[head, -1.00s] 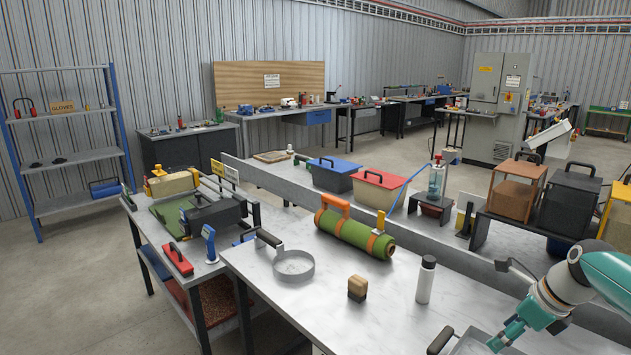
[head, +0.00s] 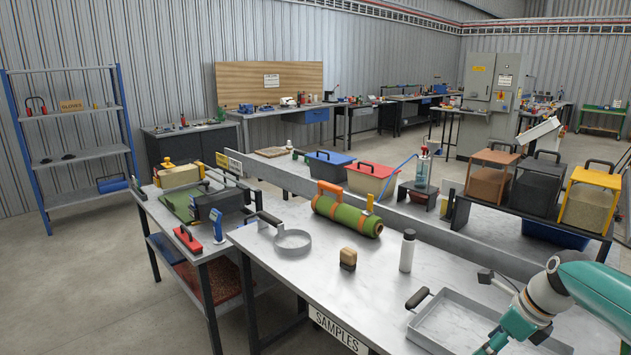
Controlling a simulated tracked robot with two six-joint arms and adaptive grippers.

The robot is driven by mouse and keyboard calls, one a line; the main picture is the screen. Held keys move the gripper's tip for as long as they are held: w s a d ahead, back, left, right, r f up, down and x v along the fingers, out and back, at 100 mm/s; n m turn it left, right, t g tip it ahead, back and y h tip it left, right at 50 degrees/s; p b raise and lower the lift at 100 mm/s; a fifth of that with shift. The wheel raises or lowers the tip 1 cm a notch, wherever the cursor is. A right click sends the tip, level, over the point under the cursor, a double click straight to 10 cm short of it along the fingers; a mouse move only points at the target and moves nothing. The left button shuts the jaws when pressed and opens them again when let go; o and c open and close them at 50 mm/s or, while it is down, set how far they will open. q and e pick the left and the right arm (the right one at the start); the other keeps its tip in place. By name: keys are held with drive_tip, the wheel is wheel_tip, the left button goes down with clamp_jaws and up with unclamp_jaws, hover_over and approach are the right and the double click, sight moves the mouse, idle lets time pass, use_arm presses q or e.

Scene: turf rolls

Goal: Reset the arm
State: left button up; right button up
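My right arm comes in at the lower right corner, white and teal. Its gripper (head: 490,346) points down over the right end of the shallow grey tray (head: 436,320) and is partly cut by the bottom edge. Nothing shows clearly between its fingers, and whether they are open cannot be made out. My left gripper is not in view. A green turf roll (head: 346,215) with orange bands and an orange handle lies on the bench, apart from my gripper.
On the marble-topped bench stand a white bottle (head: 407,251), a wooden block (head: 348,259) and a round grey pan (head: 292,242). A raised shelf with handled boxes (head: 591,199) runs behind.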

drive_tip(key=s+a+f+n+g+y, duration=0.1)
drive_tip(key=s+a+f+g, duration=0.15)
drive_tip(key=a+f, duration=0.45)
drive_tip(key=s+a+f+n+g, duration=0.2)
drive_tip(key=s+a+f, duration=0.15)
drive_tip(key=f, duration=0.55)
drive_tip(key=s+a+f+n+t, duration=0.1)
drive_tip(key=s+a+f+n, duration=0.6)
drive_tip(key=n, duration=0.5)
drive_tip(key=s+a+f+n+t, duration=0.1)
drive_tip(key=s+a+f+n, duration=0.6)
drive_tip(key=s+f+n, duration=0.3)
drive_tip(key=shift+s+a+n, duration=0.2)
drive_tip(key=shift+s+n, duration=0.55)
drive_tip(key=shift+n, duration=0.15)
